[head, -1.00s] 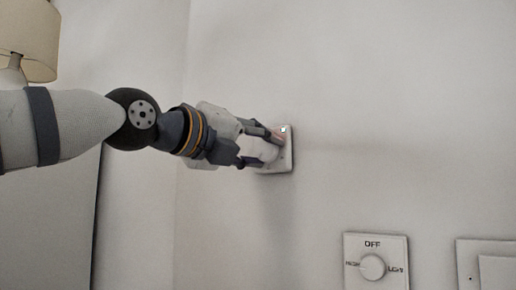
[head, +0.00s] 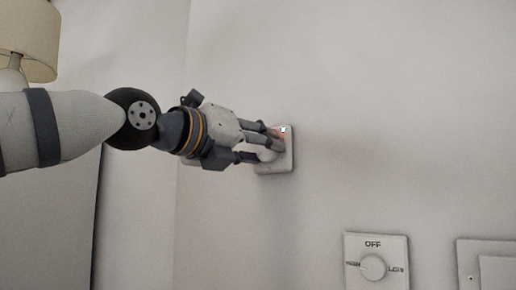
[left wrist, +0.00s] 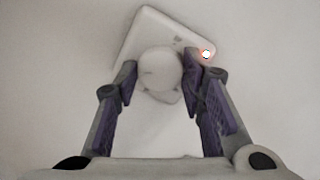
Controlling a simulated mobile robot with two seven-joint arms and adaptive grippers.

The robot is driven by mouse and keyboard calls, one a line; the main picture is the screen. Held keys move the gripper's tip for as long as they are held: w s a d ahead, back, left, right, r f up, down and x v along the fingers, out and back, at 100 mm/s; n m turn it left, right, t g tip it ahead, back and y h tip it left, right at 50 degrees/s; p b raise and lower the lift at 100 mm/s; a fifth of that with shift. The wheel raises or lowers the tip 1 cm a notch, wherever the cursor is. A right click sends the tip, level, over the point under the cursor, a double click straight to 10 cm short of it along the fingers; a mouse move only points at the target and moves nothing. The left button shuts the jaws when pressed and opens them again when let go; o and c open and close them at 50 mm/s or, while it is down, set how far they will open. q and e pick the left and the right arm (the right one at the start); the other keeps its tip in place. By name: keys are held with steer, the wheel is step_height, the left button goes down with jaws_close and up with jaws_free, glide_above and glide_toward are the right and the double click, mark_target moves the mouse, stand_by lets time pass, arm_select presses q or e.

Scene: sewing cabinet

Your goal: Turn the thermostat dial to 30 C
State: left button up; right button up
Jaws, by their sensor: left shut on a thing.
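The thermostat is a small white square plate (head: 287,157) on the wall, near the middle of the head view. It also shows tilted at the top of the left wrist view (left wrist: 137,34). Its round white dial (left wrist: 159,68) sits between my left fingers. A small lit spot (left wrist: 206,54) is at one corner of the plate. My left gripper (head: 273,147) reaches in from the left and is shut on the dial (head: 266,155). The fingers hide part of the dial and plate. Any scale marks are too small to read. My right gripper is not in view.
A second plate with a knob (head: 373,267) marked OFF is on the wall at lower right. Another white plate (head: 470,262) is at the right edge. A lamp (head: 30,40) stands at upper left. The wall around the thermostat is bare.

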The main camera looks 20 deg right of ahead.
arm_select(q)
steer(key=shift+r, duration=0.15)
steer(key=o, duration=1.2)
steer(key=v, duration=1.2)
